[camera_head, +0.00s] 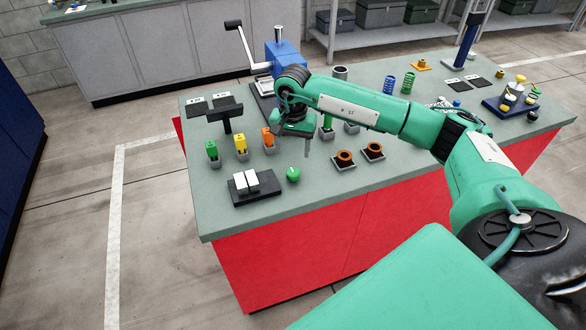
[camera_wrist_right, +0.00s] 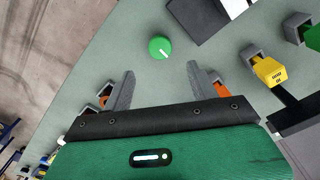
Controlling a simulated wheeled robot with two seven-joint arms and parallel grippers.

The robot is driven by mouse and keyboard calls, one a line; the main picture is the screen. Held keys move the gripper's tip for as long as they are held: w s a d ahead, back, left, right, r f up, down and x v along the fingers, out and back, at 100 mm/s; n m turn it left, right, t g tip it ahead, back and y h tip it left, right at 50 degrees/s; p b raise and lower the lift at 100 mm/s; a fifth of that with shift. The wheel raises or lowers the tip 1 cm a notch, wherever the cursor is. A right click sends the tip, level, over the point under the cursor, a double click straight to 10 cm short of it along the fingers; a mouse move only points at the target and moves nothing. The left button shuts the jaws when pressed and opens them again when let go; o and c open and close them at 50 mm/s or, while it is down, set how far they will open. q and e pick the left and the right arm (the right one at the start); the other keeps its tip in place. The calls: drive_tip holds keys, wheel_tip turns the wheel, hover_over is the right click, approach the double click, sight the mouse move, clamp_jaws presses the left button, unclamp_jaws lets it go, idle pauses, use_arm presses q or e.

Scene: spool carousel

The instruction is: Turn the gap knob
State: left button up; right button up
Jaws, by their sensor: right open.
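The round green gap knob (camera_head: 293,174) sits on the grey-green bench top near its front edge, right of a dark block with two white plates (camera_head: 245,181). In the right wrist view the knob (camera_wrist_right: 160,47) shows a short white pointer line toward its lower right. My right gripper (camera_head: 301,142) is over the bench, behind and above the knob. In its wrist view the fingers (camera_wrist_right: 159,82) are spread and empty. The knob lies beyond the fingertips, between their lines, and is not touched. My left gripper is not in view.
Green, yellow and orange pieces in grey holders (camera_head: 241,147) stand left of my right gripper. Two dark trays with orange rings (camera_head: 345,158) lie to the right. A blue crank device (camera_head: 282,58) stands behind. Bench top around the knob is clear.

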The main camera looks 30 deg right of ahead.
sight(293, 172)
wheel_tip(293, 172, down, 10)
drive_tip(key=p, duration=0.2)
drive_tip(key=shift+p, duration=0.35)
drive_tip(key=shift+c, duration=0.2)
drive_tip(key=c, duration=0.9)
